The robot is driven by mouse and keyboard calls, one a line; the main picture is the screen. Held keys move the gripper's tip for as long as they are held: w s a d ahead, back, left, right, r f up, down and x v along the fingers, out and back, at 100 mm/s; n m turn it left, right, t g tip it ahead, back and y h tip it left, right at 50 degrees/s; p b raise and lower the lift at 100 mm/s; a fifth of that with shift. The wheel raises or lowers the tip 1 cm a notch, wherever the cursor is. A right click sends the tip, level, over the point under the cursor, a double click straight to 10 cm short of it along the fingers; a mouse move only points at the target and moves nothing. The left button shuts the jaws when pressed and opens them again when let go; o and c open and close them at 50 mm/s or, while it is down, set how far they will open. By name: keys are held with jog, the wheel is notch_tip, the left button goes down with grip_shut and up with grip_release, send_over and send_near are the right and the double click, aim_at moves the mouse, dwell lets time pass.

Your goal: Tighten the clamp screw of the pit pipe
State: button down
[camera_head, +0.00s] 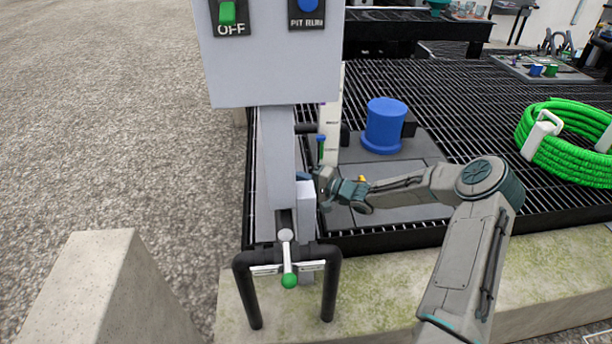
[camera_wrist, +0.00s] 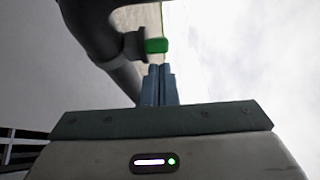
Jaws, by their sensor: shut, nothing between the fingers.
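My gripper (camera_wrist: 159,72) is shut and empty. In the wrist view its two blue-grey fingers are together and point at a green block-shaped piece (camera_wrist: 156,46) on a dark fitting beside a thick dark pipe (camera_wrist: 105,45). The fingertips look just short of the green piece; I cannot tell whether they touch. In the head view my gripper (camera_head: 304,176) is at the grey post (camera_head: 277,160), partly hidden by it. A small upright piece with blue and green on it (camera_head: 321,143) stands above the wrist there. I cannot tell for sure which part is the clamp screw.
A grey control box (camera_head: 270,70) with a green OFF switch and blue PIT RUN button tops the post. Below it are a green-knobbed lever (camera_head: 288,265) and a black hoop rail (camera_head: 333,285). A blue cylinder (camera_head: 384,125) and green hose coil (camera_head: 565,150) lie on the grating.

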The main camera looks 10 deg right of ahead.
jog(key=shift+s+a, duration=0.15)
jog(key=shift+a, duration=0.05)
jog(key=s+p, duration=0.2)
jog(key=p, duration=0.1)
jog(key=shift+a, duration=0.4)
dwell(0.3)
